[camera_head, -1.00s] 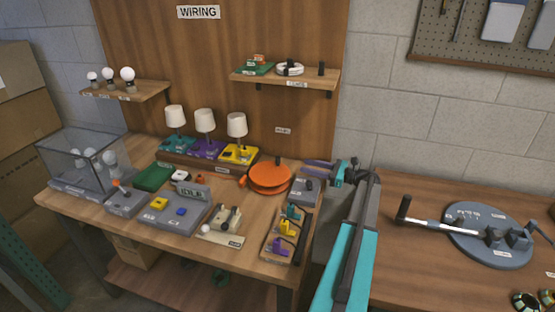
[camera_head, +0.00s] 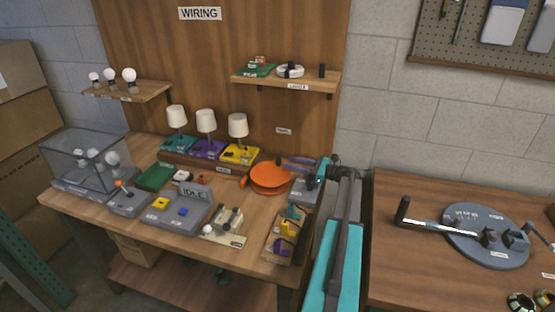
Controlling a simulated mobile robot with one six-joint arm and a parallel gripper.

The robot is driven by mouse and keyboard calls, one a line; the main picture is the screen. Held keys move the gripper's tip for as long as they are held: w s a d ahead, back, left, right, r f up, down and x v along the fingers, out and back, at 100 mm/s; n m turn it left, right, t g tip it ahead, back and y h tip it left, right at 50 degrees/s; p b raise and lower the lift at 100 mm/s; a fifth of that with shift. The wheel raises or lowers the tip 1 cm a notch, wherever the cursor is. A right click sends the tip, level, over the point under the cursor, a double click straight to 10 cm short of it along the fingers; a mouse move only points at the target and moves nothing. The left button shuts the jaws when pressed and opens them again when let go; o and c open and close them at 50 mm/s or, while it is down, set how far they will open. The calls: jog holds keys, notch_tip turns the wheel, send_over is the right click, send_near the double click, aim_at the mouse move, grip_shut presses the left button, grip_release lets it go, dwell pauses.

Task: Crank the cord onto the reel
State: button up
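The orange reel (camera_head: 270,182) sits at the back right of the left workbench, with a small black knob (camera_head: 278,160) standing at its back edge. A short orange piece (camera_head: 244,182) sticks out at the reel's left side; I cannot tell whether it is cord. My gripper (camera_head: 286,164) reaches in from the right, just right of the knob. Its two dark fingers point left with a gap between them, and nothing shows held. Whether a finger touches the knob is too small to tell. A grey block (camera_head: 304,192) beside the reel is partly hidden by my arm.
Three lamps (camera_head: 206,122) stand behind the reel to the left. A tray of coloured parts (camera_head: 270,250) lies in front. A shelf (camera_head: 290,82) hangs above. A second table (camera_head: 400,270) at right bears a round blue-grey fixture (camera_head: 475,220) with a crank-like bar.

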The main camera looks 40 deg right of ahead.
aim_at(279, 164)
jog(key=shift+p+x, duration=1)
jog(key=shift+x, duration=2.25)
jog(key=shift+c, duration=0.3)
grip_shut()
